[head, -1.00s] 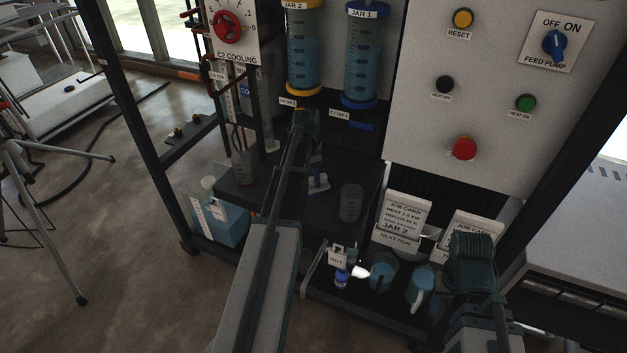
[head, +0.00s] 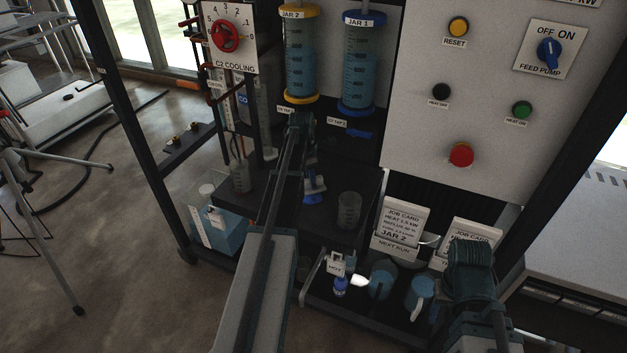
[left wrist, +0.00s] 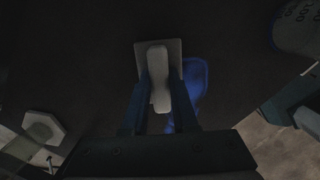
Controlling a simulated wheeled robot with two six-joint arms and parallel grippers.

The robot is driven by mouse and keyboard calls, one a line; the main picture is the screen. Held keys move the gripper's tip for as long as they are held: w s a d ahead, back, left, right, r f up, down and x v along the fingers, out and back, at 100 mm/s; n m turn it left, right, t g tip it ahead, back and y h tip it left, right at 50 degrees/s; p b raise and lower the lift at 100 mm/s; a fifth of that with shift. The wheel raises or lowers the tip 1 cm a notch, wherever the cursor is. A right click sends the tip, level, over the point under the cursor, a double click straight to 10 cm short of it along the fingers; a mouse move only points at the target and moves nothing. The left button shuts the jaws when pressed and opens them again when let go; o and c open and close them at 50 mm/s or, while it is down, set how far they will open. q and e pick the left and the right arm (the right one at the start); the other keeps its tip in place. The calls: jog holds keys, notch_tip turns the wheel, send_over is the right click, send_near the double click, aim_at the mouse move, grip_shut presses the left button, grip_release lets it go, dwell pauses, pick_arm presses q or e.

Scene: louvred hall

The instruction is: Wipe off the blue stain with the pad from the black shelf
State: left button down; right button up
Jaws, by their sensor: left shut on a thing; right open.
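The pad (left wrist: 157,62) is a pale square plate with an upright grip. My left gripper (left wrist: 158,92) is shut on that grip in the left wrist view. The blue stain (left wrist: 197,80) lies on the black shelf (left wrist: 85,60), right beside the pad and partly hidden by it and a finger. In the head view my left gripper (head: 310,168) is low over the black shelf, below the jars; pad and stain are small and hard to separate there. Whether the pad touches the shelf I cannot tell. My right gripper (head: 472,250) is open and apart from the shelf, at lower right.
A clear beaker (head: 349,210) stands on the shelf right of the pad. Another beaker (head: 241,176) stands at left. Jar 2 (head: 300,60) and Jar 1 (head: 358,65) hang above. Blue mugs (head: 382,281) and job cards (head: 403,222) are at lower right.

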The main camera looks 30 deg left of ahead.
aim_at(307, 193)
pick_arm(q)
jog(key=shift+s+d, duration=0.1)
jog(key=shift+s, duration=1.7)
jog(key=shift+s, duration=0.1)
jog(key=shift+s+d, duration=0.2)
jog(key=shift+s, duration=0.95)
jog(key=shift+s+d, duration=0.15)
jog(key=shift+s, duration=1.05)
jog(key=shift+s+d, duration=0.2)
jog(key=shift+s, duration=0.95)
jog(key=shift+a, duration=0.1)
jog(key=shift+a+f, duration=0.15)
jog(key=shift+a, duration=0.8)
jog(key=shift+w+a, duration=0.15)
jog(key=shift+w, duration=0.1)
jog(key=shift+w+a, duration=0.2)
jog(key=shift+w, duration=1.45)
jog(key=shift+w+a, duration=0.15)
jog(key=shift+w, duration=1.5)
